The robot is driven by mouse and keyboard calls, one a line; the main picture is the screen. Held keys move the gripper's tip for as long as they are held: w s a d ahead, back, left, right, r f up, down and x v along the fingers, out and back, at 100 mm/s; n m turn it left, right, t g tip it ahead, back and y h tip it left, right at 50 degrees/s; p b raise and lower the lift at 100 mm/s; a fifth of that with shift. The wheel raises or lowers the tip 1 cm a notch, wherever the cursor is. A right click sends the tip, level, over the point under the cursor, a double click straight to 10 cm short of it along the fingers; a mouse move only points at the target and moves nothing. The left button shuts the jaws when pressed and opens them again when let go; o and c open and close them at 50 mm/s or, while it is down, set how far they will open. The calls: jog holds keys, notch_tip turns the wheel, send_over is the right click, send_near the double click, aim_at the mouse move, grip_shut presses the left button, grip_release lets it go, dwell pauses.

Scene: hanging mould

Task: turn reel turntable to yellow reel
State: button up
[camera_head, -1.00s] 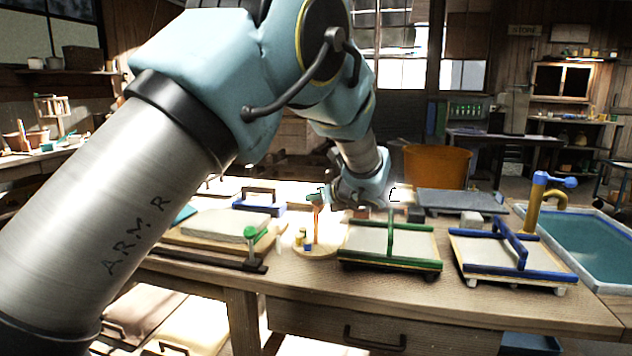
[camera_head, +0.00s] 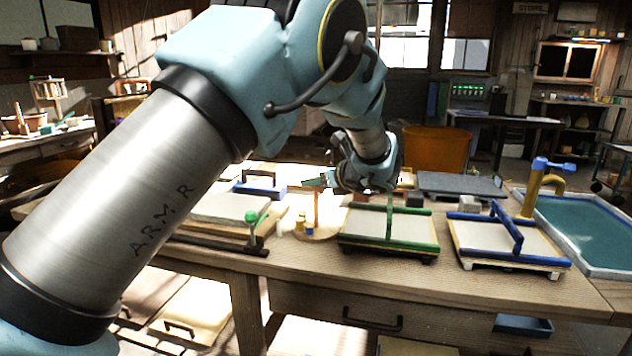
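The reel turntable (camera_head: 326,236) is a small round wooden disc on the workbench, with an orange-brown upright (camera_head: 316,207) at its middle. A small yellow reel (camera_head: 300,222) and a small blue reel (camera_head: 309,231) show on its left front part. Anything behind the upright is hard to make out in the glare.
A green-barred mould (camera_head: 390,243) stands close right of the turntable, and a blue-barred mould (camera_head: 508,246) further right. A green-knobbed lever (camera_head: 252,228) stands to the left. A water basin (camera_head: 585,235) with a tap (camera_head: 535,190) is at the far right.

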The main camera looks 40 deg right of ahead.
jog(key=shift+o, duration=0.2)
jog(key=shift+s+r, duration=0.2)
jog(key=shift+s, duration=0.35)
jog(key=b+v, duration=0.1)
jog(key=v, duration=0.8)
jog(key=shift+s+r, duration=0.2)
jog(key=shift+s, duration=0.1)
jog(key=shift+a, duration=0.1)
